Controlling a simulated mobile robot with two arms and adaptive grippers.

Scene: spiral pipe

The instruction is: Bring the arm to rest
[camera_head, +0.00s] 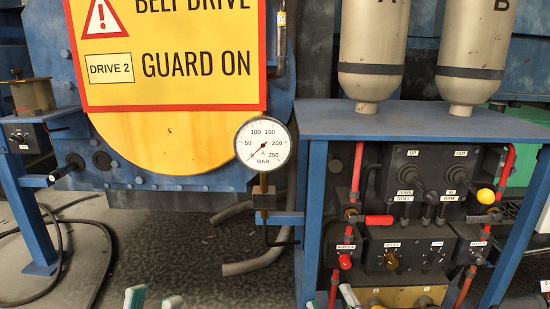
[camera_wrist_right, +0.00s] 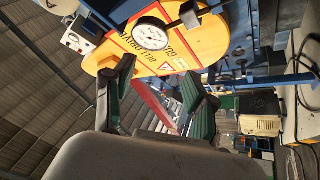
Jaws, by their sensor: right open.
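My left gripper (camera_head: 153,300) shows only as two green and white fingertips at the bottom edge of the head view. Its tips stand apart with nothing visible between them. My right gripper (camera_head: 331,300) also shows only its fingertips at the bottom edge, in front of the blue frame's lower left. In the right wrist view, my right gripper (camera_wrist_right: 160,78) has its two dark fingers with green pads spread apart. A red strip shows in the gap; I cannot tell how far off it is. Both arms are otherwise hidden in the head view.
A blue frame (camera_head: 420,122) carries two beige cylinders (camera_head: 374,50) and a control panel (camera_head: 407,168) with levers and valves. A pressure gauge (camera_head: 263,145) stands left of it. A yellow guard sign (camera_head: 170,80) hangs behind. Hoses (camera_head: 108,250) lie on the floor at left.

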